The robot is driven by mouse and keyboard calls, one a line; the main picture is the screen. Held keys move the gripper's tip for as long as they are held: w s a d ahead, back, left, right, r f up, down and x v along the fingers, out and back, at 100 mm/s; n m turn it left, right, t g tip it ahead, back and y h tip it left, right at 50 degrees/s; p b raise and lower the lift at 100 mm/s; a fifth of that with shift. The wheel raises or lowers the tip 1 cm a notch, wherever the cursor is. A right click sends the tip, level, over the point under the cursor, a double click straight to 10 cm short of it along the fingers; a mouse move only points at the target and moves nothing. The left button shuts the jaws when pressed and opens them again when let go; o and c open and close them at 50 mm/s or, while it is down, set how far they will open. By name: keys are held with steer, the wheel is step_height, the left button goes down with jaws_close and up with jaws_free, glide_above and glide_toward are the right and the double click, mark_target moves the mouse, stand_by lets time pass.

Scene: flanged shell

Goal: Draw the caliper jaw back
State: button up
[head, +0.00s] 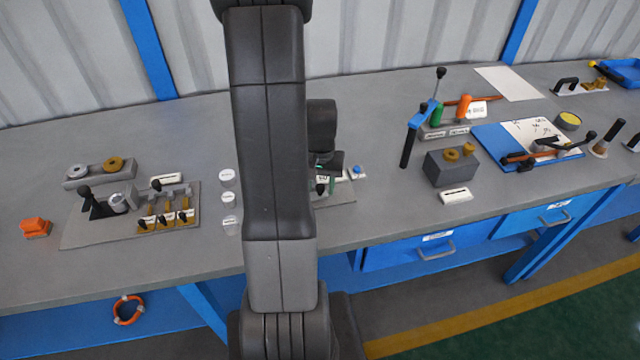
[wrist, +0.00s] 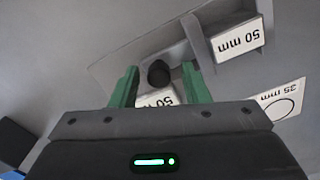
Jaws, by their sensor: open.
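The caliper (wrist: 118,65) is a grey plate with raised parts in the wrist view. A round black knob (wrist: 158,73) stands on it, between the two green fingers of my open gripper (wrist: 158,80), with a visible gap on each side. Another white label (wrist: 155,98) shows partly behind my gripper's body. In the head view my gripper (head: 327,172) is over the caliper plate (head: 338,196), and my arm hides much of it. I cannot tell whether the fingers touch anything.

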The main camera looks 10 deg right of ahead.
steer(key=shift+s+f, duration=0.1)
steer(key=shift+f, duration=0.1)
jaws_close()
steer(key=shift+d+b, duration=0.35)
steer(key=shift+d, duration=0.25)
steer(key=shift+c, duration=1.3)
jaws_free()
steer(key=shift+o, duration=1.3)
steer(key=shift+d, duration=0.2)
